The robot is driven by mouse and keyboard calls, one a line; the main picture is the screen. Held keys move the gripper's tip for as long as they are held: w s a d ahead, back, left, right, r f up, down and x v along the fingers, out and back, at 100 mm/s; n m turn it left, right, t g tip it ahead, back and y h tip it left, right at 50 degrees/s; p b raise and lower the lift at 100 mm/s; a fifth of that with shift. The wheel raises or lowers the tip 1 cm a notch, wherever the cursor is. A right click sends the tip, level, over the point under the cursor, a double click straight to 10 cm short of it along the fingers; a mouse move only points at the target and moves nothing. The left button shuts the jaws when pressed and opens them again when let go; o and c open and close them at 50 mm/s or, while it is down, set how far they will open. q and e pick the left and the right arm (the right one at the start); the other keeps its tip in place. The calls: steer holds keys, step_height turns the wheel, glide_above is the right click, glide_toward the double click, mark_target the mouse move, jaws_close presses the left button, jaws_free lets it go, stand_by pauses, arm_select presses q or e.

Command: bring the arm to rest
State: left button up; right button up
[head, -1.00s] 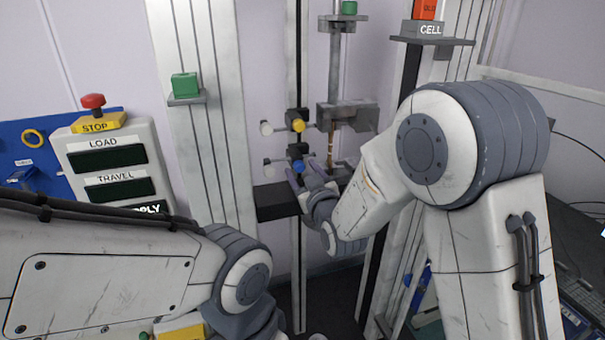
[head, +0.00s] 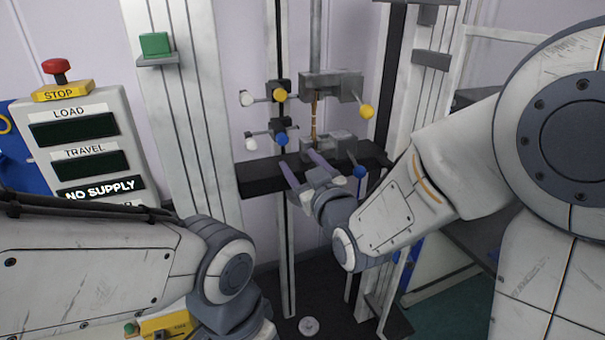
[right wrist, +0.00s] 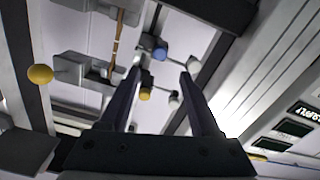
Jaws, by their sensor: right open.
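My right arm reaches in from the right in the head view. Its gripper (head: 305,170) is open with nothing between its fingers, in front of the rheometer's dark crossbeam (head: 262,178). The two fingers (right wrist: 160,85) stand apart in the right wrist view. An amber rubber strip (head: 314,115) hangs upright between the upper grip (head: 330,85) and the lower grip (head: 328,145), above and behind the gripper. My left arm crosses the lower left of the head view, but its fingers do not show.
Yellow knobs (head: 366,111) and blue knobs (head: 359,172) stick out close to the right gripper. A control panel (head: 85,150) reading NO SUPPLY, with a red stop button (head: 57,70), stands at left. A green block (head: 155,43) sits on a small shelf.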

steer(key=shift+s+d, duration=0.1)
steer(key=shift+s, duration=0.25)
steer(key=s+a+f+g, duration=0.3)
steer(key=s+f+g, duration=0.3)
steer(key=f, duration=0.2)
steer(key=s+d+f+g+h, duration=0.1)
steer(key=s+f+g, duration=0.1)
steer(key=s, duration=0.5)
steer(key=s+d+f+g+h, duration=0.2)
steer(key=s+g, duration=0.3)
steer(key=s, duration=0.3)
steer(key=s+d+f+g+h, duration=0.1)
steer(key=s+f+g, duration=0.2)
steer(key=s, duration=0.5)
steer(key=shift+s+d+n+g+h+b, duration=0.2)
steer(key=shift+n+g+h+b, duration=0.1)
steer(key=shift+g, duration=0.3)
